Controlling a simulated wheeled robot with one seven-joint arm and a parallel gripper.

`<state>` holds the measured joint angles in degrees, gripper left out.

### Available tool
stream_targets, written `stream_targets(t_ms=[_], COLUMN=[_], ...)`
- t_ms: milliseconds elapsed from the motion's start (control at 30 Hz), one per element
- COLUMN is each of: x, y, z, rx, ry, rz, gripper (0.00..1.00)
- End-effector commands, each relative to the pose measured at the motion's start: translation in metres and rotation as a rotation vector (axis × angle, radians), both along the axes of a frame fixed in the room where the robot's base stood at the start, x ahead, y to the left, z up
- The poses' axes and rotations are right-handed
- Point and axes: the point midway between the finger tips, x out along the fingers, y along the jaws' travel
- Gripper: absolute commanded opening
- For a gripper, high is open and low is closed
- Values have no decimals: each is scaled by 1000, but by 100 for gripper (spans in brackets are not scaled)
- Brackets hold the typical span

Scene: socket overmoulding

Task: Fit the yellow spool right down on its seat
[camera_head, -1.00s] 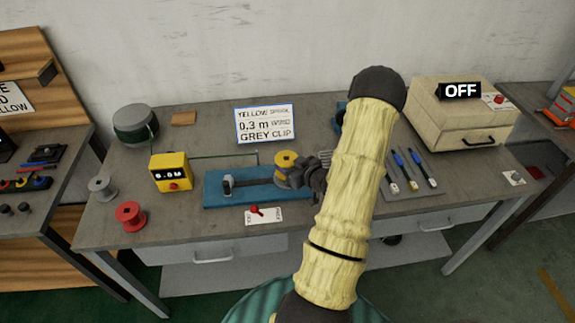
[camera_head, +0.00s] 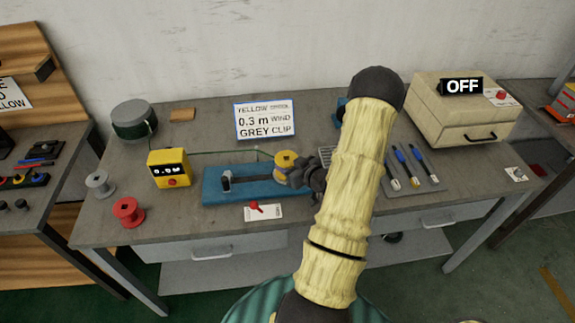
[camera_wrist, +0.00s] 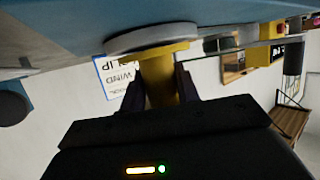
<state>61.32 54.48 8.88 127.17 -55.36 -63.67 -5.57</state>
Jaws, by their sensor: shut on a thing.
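The yellow spool (camera_head: 286,159) is at the right end of the blue winding base (camera_head: 225,190) in the head view. My gripper (camera_head: 297,174) is shut on it from the right. In the wrist view the yellow spool (camera_wrist: 160,80) stands between the two dark fingers (camera_wrist: 160,92). A grey round disc (camera_wrist: 152,38), at the blue surface, lies right against the spool's flange in that view. I cannot tell whether the spool is fully down, as the contact is partly hidden.
A sign (camera_head: 265,120) stands behind the base. A yellow counter box (camera_head: 169,168), a red spool (camera_head: 128,212) and a grey spool (camera_head: 100,184) are to the left. A red-handled switch (camera_head: 256,207) lies in front. Tools (camera_head: 408,168) and a beige box marked OFF (camera_head: 465,115) are to the right.

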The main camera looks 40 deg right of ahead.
Motion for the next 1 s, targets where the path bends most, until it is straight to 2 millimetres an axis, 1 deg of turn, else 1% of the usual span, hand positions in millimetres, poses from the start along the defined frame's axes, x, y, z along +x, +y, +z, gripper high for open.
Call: stream_targets(t_ms=[67, 100, 167, 200, 233, 500, 667, 767, 867, 1000], x=[0, 0, 0, 0, 0, 0, -9, -21, -38, -65], y=[0, 0, 0, 0, 0, 0, -1, -2, -2, -3], z=[-3, -2, -2, -2, -2, -2, 1, 6, 13, 23], rx=[0, 0, 0, 0, 0, 0, 0, -1, -1, -1], ry=[0, 0, 0, 0, 0, 0, 1, 1, 0, 0], rz=[0, 0, 0, 0, 0, 0, -1, -3, -3, -4], gripper=[9, 36, 47, 55, 57, 57, 57, 57, 57, 57])
